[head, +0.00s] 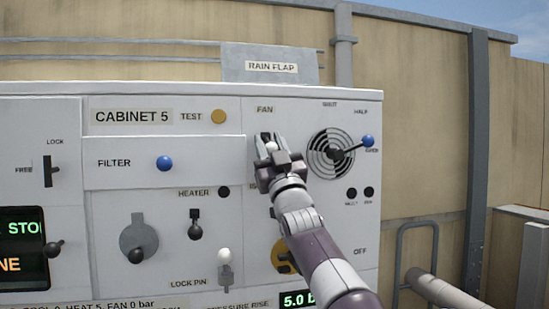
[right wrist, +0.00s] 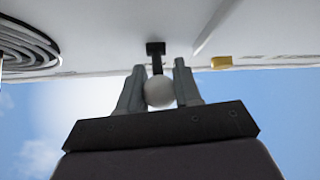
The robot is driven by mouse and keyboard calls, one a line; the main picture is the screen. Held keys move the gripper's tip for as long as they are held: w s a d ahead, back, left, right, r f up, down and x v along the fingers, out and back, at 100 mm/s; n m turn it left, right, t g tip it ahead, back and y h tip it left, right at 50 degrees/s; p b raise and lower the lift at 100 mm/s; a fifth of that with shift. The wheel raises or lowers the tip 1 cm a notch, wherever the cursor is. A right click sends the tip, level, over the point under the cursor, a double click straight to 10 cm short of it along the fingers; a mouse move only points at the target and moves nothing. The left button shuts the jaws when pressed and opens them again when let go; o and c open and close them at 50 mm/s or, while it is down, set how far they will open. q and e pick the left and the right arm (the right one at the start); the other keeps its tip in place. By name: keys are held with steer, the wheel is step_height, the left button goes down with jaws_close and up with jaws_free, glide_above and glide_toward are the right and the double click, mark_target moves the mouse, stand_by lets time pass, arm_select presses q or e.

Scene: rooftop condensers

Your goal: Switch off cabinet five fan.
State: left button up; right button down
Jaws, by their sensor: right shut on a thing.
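The cabinet 5 panel (head: 160,99) is a white front with a fan label (head: 265,110) near its upper middle. Below this label, my right gripper (head: 268,145) reaches up to the panel and covers most of the fan switch. In the right wrist view, the switch's white ball knob (right wrist: 159,92) sits on a short black lever (right wrist: 157,62) coming from the panel. The fingers of my right gripper (right wrist: 158,85) are shut on the knob, one on each side. The lever's exact position is hard to tell. My left gripper is not in view.
A round vent with a blue-tipped lever (head: 368,141) is close to the right of my gripper. A heater switch (head: 195,232), a white lock pin knob (head: 223,254) and a yellow dial (head: 283,257), partly behind my arm, are lower. A rain flap (head: 270,65) stands above.

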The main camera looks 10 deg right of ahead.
steer(key=shift+f+t+y+b, duration=0.2)
steer(key=shift+t+y+b, duration=0.1)
steer(key=shift+t+b, duration=0.25)
steer(key=shift+w+f, duration=0.3)
steer(key=c, duration=0.8)
jaws_free()
steer(key=shift+s+a, duration=0.1)
steer(key=shift+r+n, duration=0.1)
steer(key=shift+n, duration=0.2)
steer(key=shift+s, duration=0.1)
steer(key=shift+b+v, duration=4.9)
steer(key=shift+v, duration=1.5)
steer(key=shift+a, duration=0.2)
